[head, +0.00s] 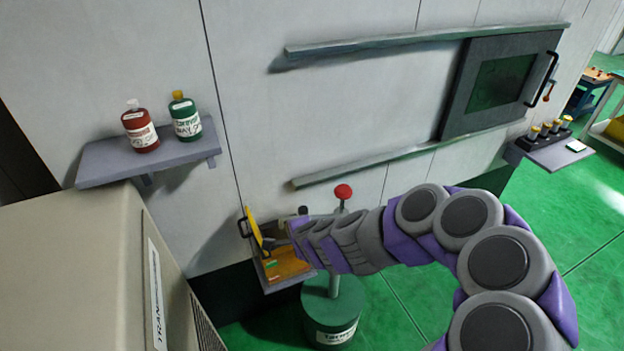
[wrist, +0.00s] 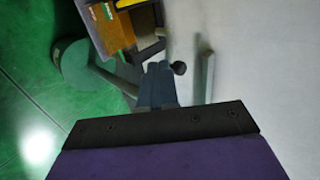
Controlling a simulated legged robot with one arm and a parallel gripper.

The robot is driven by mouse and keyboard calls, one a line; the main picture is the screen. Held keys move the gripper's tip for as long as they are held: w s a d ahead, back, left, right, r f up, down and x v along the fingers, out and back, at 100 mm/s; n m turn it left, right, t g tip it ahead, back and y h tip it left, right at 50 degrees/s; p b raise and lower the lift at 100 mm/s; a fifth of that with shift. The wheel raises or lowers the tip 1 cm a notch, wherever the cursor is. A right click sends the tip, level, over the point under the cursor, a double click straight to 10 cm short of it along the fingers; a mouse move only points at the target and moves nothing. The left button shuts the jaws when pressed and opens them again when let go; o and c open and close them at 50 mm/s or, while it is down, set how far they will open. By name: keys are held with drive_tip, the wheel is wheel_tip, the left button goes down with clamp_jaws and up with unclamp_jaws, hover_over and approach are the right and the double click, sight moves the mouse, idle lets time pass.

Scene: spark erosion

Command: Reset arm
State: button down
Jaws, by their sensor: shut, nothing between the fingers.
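My purple and grey arm reaches from the lower right of the head view toward the wall.
A green drum (head: 332,312) with a red-knobbed lever (head: 343,192) stands close to my arm. A shelf (head: 100,164) holds a red bottle (head: 140,128) and a green bottle (head: 186,120). Rails (head: 400,41) and a dark sliding door (head: 495,85) are on the wall. Green floor lies right.

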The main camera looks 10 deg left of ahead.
drive_tip(key=s+d+r+n+g+y, duration=0.2)
drive_tip(key=s+r+n+g+y, duration=0.1)
drive_tip(key=s+r+n, duration=0.65)
drive_tip(key=s+d+r+n+g+h, duration=0.1)
drive_tip(key=s+d+r+g+h, duration=0.1)
drive_tip(key=s+d, duration=1.1)
drive_tip(key=s+d+r+g+h, duration=0.2)
drive_tip(key=s+d+g+h, duration=0.2)
drive_tip(key=s+d, duration=0.9)
drive_tip(key=shift+s+d+n+g+h, duration=0.15)
drive_tip(key=shift+s+n+g+h, duration=0.2)
drive_tip(key=shift+h, duration=0.75)
